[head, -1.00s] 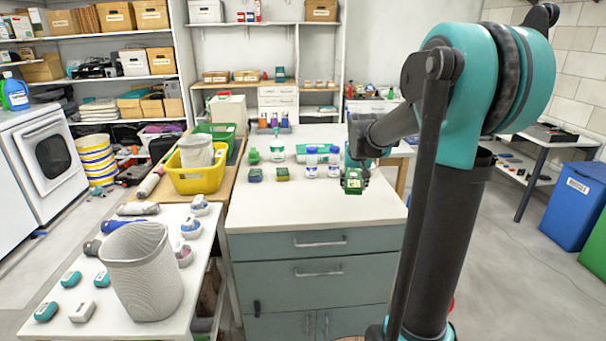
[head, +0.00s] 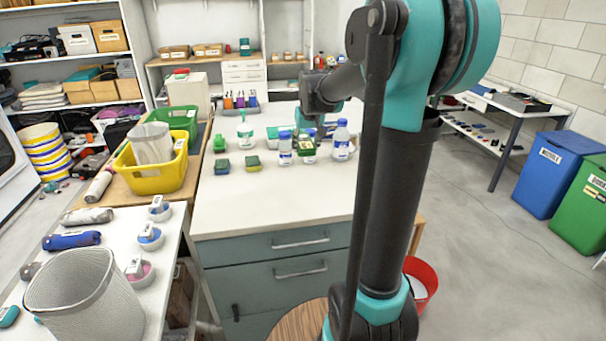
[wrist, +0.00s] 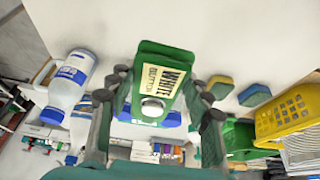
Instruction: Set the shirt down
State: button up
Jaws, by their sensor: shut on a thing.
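No plain shirt shape shows. My gripper (head: 311,133) is shut on a green packet (wrist: 170,62) with a cream label reading "WHITE BUTTON" and a white round knob or cap. In the wrist view the two fingers press on its sides, and my gripper (wrist: 158,98) fills the lower middle. In the head view the green packet (head: 309,151) is over the white countertop (head: 270,200), between two blue-capped bottles. I cannot tell whether it touches the top.
One bottle (head: 285,150) stands left of the packet, another (head: 341,142) right. Two sponges (head: 253,163) lie further left, near a yellow basket (head: 150,181). The counter's front part is clear. A mesh bin (head: 85,300) stands on the left table.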

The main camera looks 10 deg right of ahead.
aim_at(305, 181)
notch_tip(305, 181, down, 12)
jog(key=shift+r, duration=0.1)
dwell(0.4)
jog(key=o, duration=1.2)
